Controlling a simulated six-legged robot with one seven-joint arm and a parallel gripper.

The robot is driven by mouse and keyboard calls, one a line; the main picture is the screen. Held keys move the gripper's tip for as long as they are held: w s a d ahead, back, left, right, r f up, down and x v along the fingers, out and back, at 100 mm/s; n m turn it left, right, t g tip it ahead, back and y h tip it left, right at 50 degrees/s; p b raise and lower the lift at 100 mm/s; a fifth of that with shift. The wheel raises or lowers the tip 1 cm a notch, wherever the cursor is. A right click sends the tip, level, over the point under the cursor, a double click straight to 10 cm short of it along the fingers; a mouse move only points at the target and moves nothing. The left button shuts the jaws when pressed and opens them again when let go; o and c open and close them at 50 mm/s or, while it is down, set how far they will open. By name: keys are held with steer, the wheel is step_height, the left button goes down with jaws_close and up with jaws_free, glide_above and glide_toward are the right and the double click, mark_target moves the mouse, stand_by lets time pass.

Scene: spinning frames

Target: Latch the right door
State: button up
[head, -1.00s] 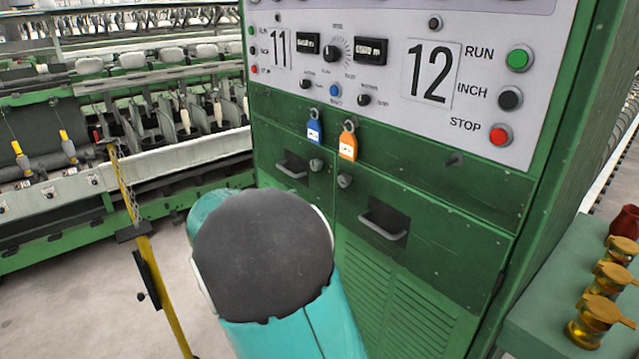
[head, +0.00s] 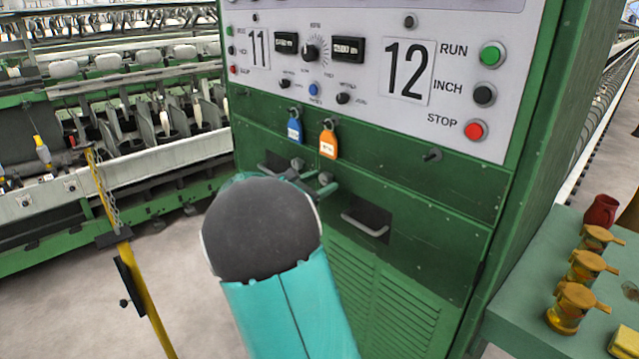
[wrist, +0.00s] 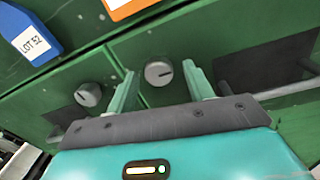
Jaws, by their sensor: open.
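The right door (head: 430,235) is a green cabinet panel with a dark recessed handle (head: 366,220). It looks flush with the cabinet front. Its round grey latch knob (wrist: 159,73) is at the door's upper left corner, with a dark line pointing roughly right. My gripper (wrist: 160,70) is open, one finger on each side of this knob; I cannot tell whether either touches it. In the head view, my arm hides part of the gripper and the door's lower left. The left door's knob (wrist: 88,94) is outside the fingers, to the left.
A blue tag (head: 294,127) and an orange tag (head: 329,140) hang above the knobs. A control panel (head: 400,110) is higher up. A yellow post (head: 135,270) stands left. A green table (head: 520,310) with brass-coloured jars (head: 582,268) is at right.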

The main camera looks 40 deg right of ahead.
steer(key=shift+d, duration=0.1)
jaws_close()
steer(key=shift+n, duration=0.4)
steer(key=n, duration=0.3)
steer(key=shift+n, duration=0.3)
steer(key=n, duration=0.8)
steer(key=shift+n+y, duration=0.3)
steer(key=shift+n, duration=0.1)
steer(key=shift+r+n+g, duration=0.1)
steer(key=shift+n+g, duration=0.2)
steer(key=shift+n, duration=1.8)
